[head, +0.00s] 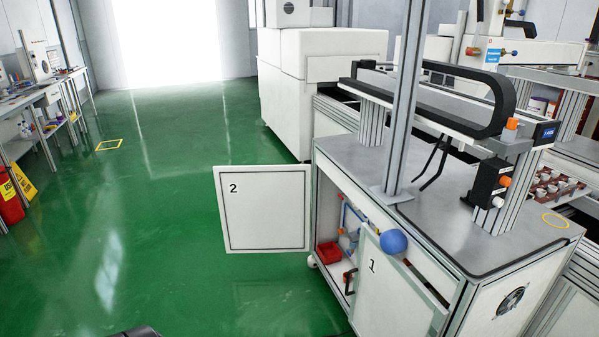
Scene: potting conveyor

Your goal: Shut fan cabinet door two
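The white door marked 2 (265,215) stands wide open, swung out to the left from the side of the grey-topped cabinet (490,318). Its numbered face is towards me. The door marked 1 (392,290) is to its right, nearer to me; I cannot tell whether it is fully shut. Between the doors the cabinet's inside shows, with blue pipes and a red box (328,253). Neither gripper can be made out; only a dark shape shows at the bottom edge.
A blue ball (393,241) sits at the top of door 1. Green floor (150,220) is clear in front of and left of door 2. A workbench (45,95), fire extinguisher (10,200) and yellow floor sign (23,183) stand at the far left.

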